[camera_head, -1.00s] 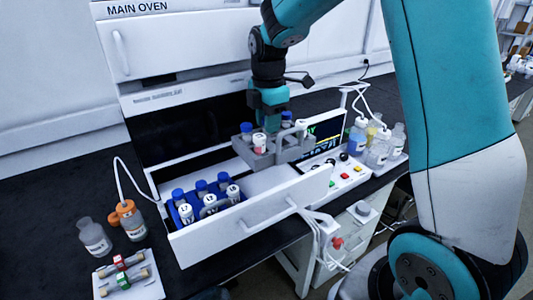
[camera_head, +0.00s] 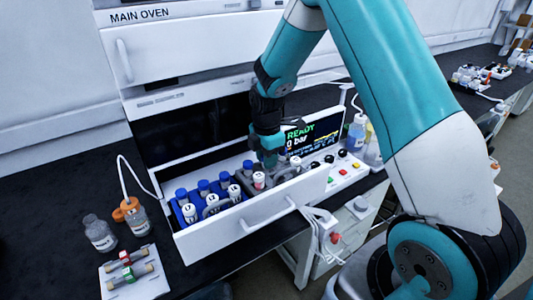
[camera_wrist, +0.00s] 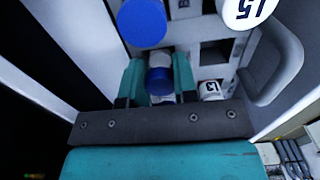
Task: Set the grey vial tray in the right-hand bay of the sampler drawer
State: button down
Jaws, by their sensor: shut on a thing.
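The grey vial tray (camera_head: 287,172) sits low in the right-hand part of the sampler drawer (camera_head: 245,227), mostly hidden behind the drawer front. It holds vials with blue and white caps. The wrist view shows the grey tray (camera_wrist: 288,62) with square holes and a side loop handle. My gripper (camera_head: 268,162) is at the tray from above, shut on it. In the wrist view, my gripper's fingers (camera_wrist: 160,80) stand either side of a blue-capped vial; the exact grip point is hidden. Whether the tray rests on the drawer floor cannot be told.
A blue tray (camera_head: 180,214) of vials fills the left bay, close beside the grey one. The READY screen (camera_head: 300,137) and button panel (camera_head: 345,168) are at the right. Bottles (camera_head: 100,232) and a small white rack (camera_head: 128,275) stand left.

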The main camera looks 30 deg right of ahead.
jog(key=shift+w, duration=0.1)
jog(key=shift+f, duration=0.2)
jog(key=c, duration=0.9)
grip_release()
jog(key=shift+r, duration=0.1)
